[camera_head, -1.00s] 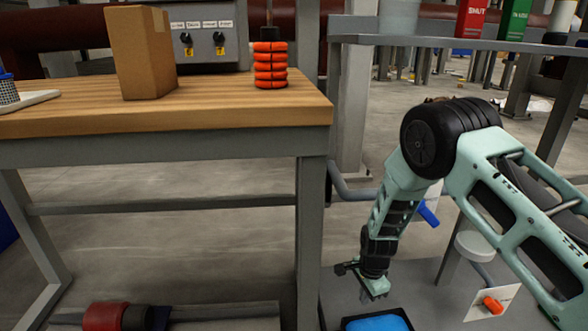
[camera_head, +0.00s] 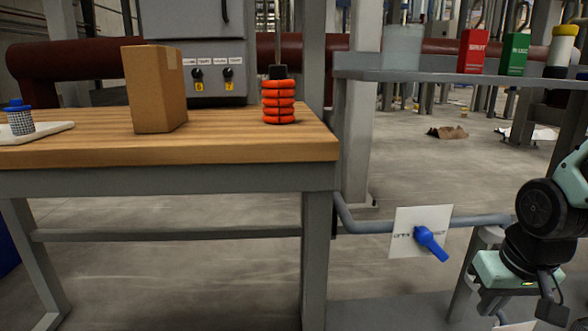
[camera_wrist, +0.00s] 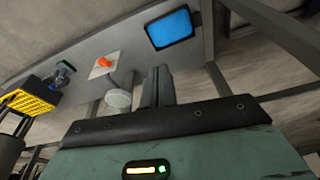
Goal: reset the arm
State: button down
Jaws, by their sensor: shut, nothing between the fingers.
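My gripper (camera_wrist: 157,86) shows in the wrist view with its two dark fingers together and nothing between them. In the head view my arm is folded at the right edge, with the pale green hand low at the lower right, right of the workbench. The hand is clear of the bench; its fingertips are hard to make out there.
The wooden workbench (camera_head: 230,150) bears a cardboard box (camera_head: 155,90) and stacked orange rings (camera_head: 278,102). A blue-handled valve (camera_head: 430,243) is near my arm. A shelf (camera_head: 450,76) holds red and green boxes. A blue tray (camera_wrist: 170,29) and orange handle (camera_wrist: 104,62) lie beyond my fingers.

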jog(key=s+a+r+n+g+p, duration=0.1)
jog(key=s+a+r+n+g, duration=0.25)
jog(key=s+a+n, duration=0.9)
jog(key=s+a+r+m+p, duration=0.1)
jog(key=a+r+m+p, duration=0.1)
jog(key=r+p, duration=1.7)
jog(key=s+a+r+m+p, duration=0.1)
jog(key=a+r+m+p, duration=0.1)
jog(key=r+p, duration=1.7)
jog(key=shift+a+t+y, duration=0.3)
jog(key=shift+a+t, duration=0.15)
jog(key=shift+a, duration=0.25)
